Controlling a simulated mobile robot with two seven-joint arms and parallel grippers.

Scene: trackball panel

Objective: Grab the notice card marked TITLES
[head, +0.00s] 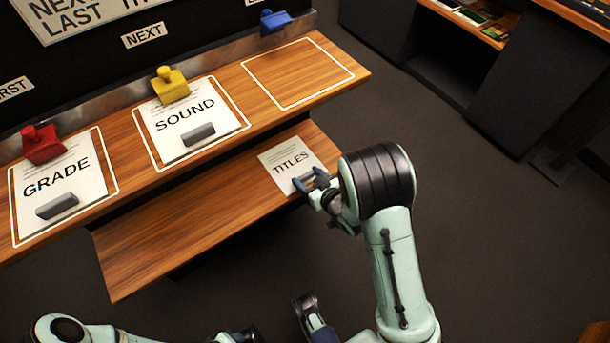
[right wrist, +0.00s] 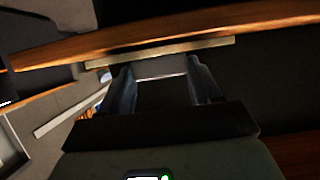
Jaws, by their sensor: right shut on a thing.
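The white notice card marked TITLES (head: 284,160) is at the right end of the lower wooden shelf in the head view. My right gripper (head: 311,181) is at its lower right edge, shut on the card's grip. In the right wrist view a grey block (right wrist: 160,67) sits between the two fingers (right wrist: 163,88), against a pale strip that looks like the card seen edge-on. I cannot tell whether the card touches the shelf.
The upper wooden ledge (head: 125,150) holds the GRADE card (head: 75,175) and the SOUND card (head: 205,112) in white outlines. The right outline (head: 298,72) is empty. Red (head: 42,146), yellow (head: 170,86) and blue (head: 273,22) pieces stand behind. The lower shelf (head: 190,220) is otherwise bare.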

